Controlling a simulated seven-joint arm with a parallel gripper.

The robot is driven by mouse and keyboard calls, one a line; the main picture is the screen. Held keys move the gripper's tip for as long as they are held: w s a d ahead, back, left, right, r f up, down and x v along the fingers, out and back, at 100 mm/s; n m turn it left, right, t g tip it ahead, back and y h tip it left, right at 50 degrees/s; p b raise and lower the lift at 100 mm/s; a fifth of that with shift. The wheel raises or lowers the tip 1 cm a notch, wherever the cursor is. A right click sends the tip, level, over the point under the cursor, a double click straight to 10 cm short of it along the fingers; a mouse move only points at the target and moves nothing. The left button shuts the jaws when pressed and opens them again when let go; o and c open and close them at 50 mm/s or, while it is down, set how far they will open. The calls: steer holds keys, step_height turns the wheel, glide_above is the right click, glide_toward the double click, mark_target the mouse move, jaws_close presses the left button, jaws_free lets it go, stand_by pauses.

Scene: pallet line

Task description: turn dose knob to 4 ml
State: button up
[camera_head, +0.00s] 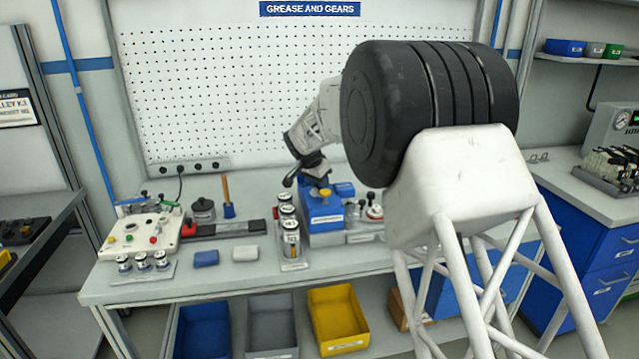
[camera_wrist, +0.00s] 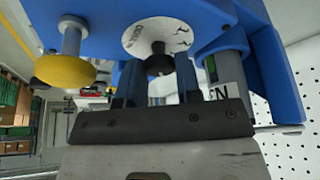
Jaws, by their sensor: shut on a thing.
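The blue dosing device (camera_head: 322,216) stands on the bench, with a yellow knob on it. In the wrist view its blue body (camera_wrist: 110,14) fills the top, with the yellow knob (camera_wrist: 65,70) at left. The small black dose knob (camera_wrist: 158,64) sits at the white dial disc (camera_wrist: 150,32), which bears black marks too small to read. My gripper (camera_wrist: 160,72) is shut on the dose knob, one finger on each side. In the head view my gripper (camera_head: 312,168) is just above the device; the knob is hidden there.
Grease cans (camera_head: 290,238) stand in a rack close left of the device. A control box (camera_head: 140,235) is at the bench's left. Blue and white blocks lie in front. A pegboard (camera_head: 230,90) rises behind. Bins (camera_head: 338,318) sit below the bench.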

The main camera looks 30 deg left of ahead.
steer(key=shift+a+m+h, duration=0.1)
steer(key=shift+m+h, duration=0.5)
steer(key=shift+m, duration=1)
steer(key=shift+g, duration=0.3)
steer(key=o, duration=0.9)
steer(key=shift+r, duration=0.15)
steer(key=shift+v, duration=3.8)
steer(key=shift+s, duration=0.1)
